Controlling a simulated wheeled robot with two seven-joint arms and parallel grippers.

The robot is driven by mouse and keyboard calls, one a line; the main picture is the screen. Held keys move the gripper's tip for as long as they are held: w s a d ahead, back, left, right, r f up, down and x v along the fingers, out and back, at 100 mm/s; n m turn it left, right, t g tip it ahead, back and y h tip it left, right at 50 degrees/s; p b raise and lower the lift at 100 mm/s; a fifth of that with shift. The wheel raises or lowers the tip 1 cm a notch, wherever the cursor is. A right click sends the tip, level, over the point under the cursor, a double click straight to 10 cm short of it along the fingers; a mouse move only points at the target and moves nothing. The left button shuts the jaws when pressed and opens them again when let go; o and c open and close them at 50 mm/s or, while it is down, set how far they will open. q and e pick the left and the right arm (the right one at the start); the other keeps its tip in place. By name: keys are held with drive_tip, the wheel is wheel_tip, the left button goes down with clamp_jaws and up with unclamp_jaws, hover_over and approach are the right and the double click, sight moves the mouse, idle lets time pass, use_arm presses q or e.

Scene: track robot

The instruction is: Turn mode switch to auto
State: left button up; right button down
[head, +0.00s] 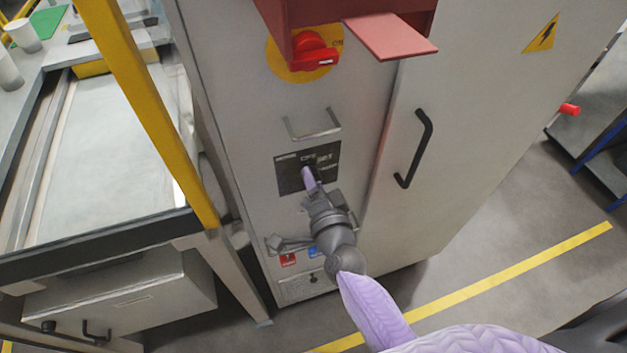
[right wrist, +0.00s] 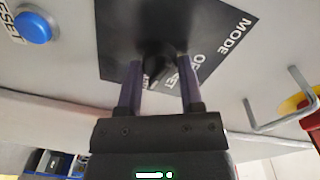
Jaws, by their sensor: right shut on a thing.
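The mode switch is a black knob (right wrist: 155,68) on a dark plate (right wrist: 118,28) lettered MODE, OFF and SET, in the right wrist view. In the head view the same plate (head: 291,181) is on the grey cabinet front. My right gripper (head: 309,178) reaches up to the plate from below. In the right wrist view its two purple fingers (right wrist: 160,76) stand on either side of the knob and are shut on it. The gripper hides most of the knob in the head view, and its pointer direction is hard to read. My left gripper is not in view.
Above the plate are a metal bar handle (head: 312,134) and a red rotary switch (head: 316,50) under a red box with a ledge (head: 391,38). A blue button (right wrist: 33,27) is nearby. A black door handle (head: 417,148) is right. A yellow post (head: 150,110) stands left.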

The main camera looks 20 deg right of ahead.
idle(0.4)
drive_tip(key=c, duration=0.6)
unclamp_jaws()
drive_tip(key=o, duration=0.4)
drive_tip(key=shift+c, duration=0.2)
drive_tip(key=s, duration=1)
drive_tip(key=shift+r+p, duration=0.2)
drive_tip(key=shift+p, duration=0.1)
